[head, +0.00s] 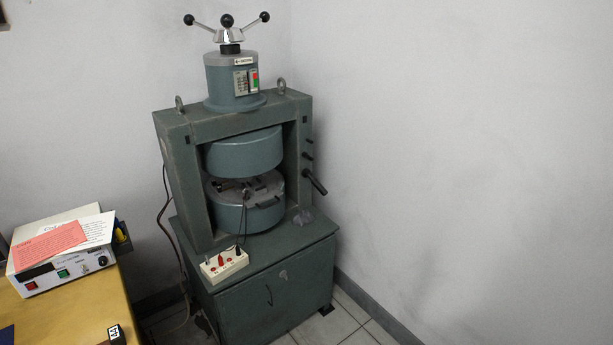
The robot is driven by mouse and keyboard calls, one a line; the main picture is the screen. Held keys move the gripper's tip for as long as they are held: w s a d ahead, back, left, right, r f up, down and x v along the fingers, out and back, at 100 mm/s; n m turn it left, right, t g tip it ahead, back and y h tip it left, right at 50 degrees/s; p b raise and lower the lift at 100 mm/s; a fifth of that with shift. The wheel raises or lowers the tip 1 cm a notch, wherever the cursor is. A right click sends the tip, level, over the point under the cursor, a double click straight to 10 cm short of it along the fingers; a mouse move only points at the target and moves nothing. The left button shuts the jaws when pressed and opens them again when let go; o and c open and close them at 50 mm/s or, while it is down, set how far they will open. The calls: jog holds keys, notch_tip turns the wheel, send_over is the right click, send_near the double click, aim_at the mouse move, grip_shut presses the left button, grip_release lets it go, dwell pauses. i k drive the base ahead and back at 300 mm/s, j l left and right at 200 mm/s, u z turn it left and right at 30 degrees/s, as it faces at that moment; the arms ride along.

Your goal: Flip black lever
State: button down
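A grey-green electromagnet (182,165) with an upright square frame stands on a cabinet in the corner. A black lever (315,182) sticks out from the right side of the frame, slanting down to the right. A short dark handle (268,203) lies on the front of the lower pole. At the top, a three-armed handwheel (228,35) has black ball knobs. I cannot tell for sure which black part is the task's lever. My gripper is not in view.
A wooden table (75,318) at the lower left holds a white instrument (65,278) with papers on it. A cream terminal box (224,264) with leads sits on the cabinet (270,298). White walls stand behind and to the right. Some tiled floor (350,322) is bare.

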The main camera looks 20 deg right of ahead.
aim_at(324, 192)
jog(key=i+z, duration=0.2)
jog(key=i, duration=0.25)
jog(key=i+l+z, duration=0.15)
jog(key=i, duration=0.25)
jog(key=i+l+z, duration=0.2)
jog(key=i, duration=0.15)
jog(key=i+j, duration=0.1)
jog(key=i, duration=0.4)
